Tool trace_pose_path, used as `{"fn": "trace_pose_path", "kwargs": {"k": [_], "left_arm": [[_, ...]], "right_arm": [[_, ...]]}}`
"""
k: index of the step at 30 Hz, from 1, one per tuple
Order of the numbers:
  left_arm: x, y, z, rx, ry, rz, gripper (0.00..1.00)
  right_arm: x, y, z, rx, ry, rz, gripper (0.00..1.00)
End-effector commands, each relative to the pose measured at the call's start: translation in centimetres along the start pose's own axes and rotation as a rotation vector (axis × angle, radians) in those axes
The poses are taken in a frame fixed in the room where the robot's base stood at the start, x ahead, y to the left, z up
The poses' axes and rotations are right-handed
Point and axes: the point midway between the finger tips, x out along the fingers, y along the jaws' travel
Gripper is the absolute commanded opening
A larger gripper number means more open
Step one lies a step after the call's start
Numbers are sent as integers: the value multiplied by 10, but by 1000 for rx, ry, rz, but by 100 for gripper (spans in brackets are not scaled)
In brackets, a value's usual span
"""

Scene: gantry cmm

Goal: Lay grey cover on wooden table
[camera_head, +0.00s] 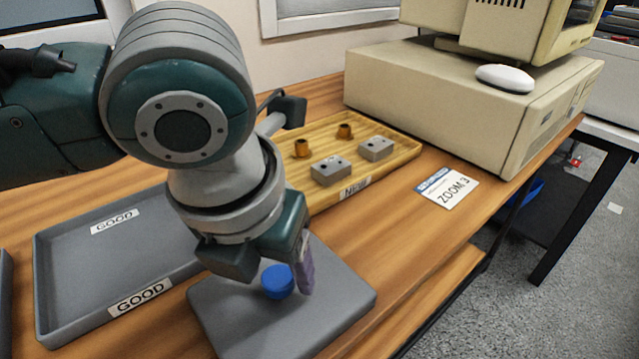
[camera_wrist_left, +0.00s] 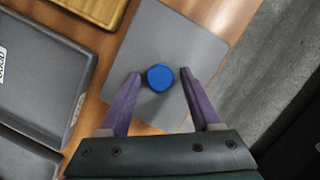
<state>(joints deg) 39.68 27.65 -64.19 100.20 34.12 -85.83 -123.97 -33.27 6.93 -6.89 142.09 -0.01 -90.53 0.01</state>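The grey cover (camera_head: 325,305) is a flat square plate with a round blue knob (camera_head: 277,281) on top. It lies near the front edge of the wooden table (camera_head: 430,225); I cannot tell whether anything is under it. My left gripper (camera_head: 292,268) points down over the cover, with one purple finger showing beside the knob. In the left wrist view the gripper (camera_wrist_left: 160,74) is open, its two fingers on either side of the blue knob (camera_wrist_left: 160,78) with gaps. The grey cover (camera_wrist_left: 175,38) spreads beyond them. My right gripper is not in view.
A grey tray (camera_head: 75,270) labelled GOOD stands left of the cover. A yellow wooden tray (camera_head: 400,155) behind holds grey blocks and brass parts. A beige computer (camera_head: 470,100) with a white mouse (camera_head: 505,78) stands at back right. A label card (camera_head: 446,188) lies on clear tabletop.

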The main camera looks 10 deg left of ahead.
Motion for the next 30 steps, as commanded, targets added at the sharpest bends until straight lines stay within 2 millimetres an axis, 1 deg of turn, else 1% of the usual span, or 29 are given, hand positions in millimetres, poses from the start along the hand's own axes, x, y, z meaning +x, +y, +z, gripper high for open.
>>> {"fn": "trace_pose_path", "kwargs": {"k": [8, 11, 14, 21, 24, 27, 30], "left_arm": [[-1, 0, 0, 0, -1, 0, 71], [-7, 0, 1, 0, -1, 0, 71], [-23, 0, 2, 1, -2, -1, 71], [-78, 0, 3, 1, -4, -2, 71], [-98, 0, 2, 1, -4, -1, 71], [-111, 0, 2, -1, -2, -1, 71], [-118, -1, 1, -6, 0, -3, 71]], "right_arm": [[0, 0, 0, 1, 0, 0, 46], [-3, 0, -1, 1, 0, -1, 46], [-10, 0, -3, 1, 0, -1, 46], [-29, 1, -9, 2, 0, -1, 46], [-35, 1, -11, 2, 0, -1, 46], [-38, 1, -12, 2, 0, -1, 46], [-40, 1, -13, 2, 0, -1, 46]]}}
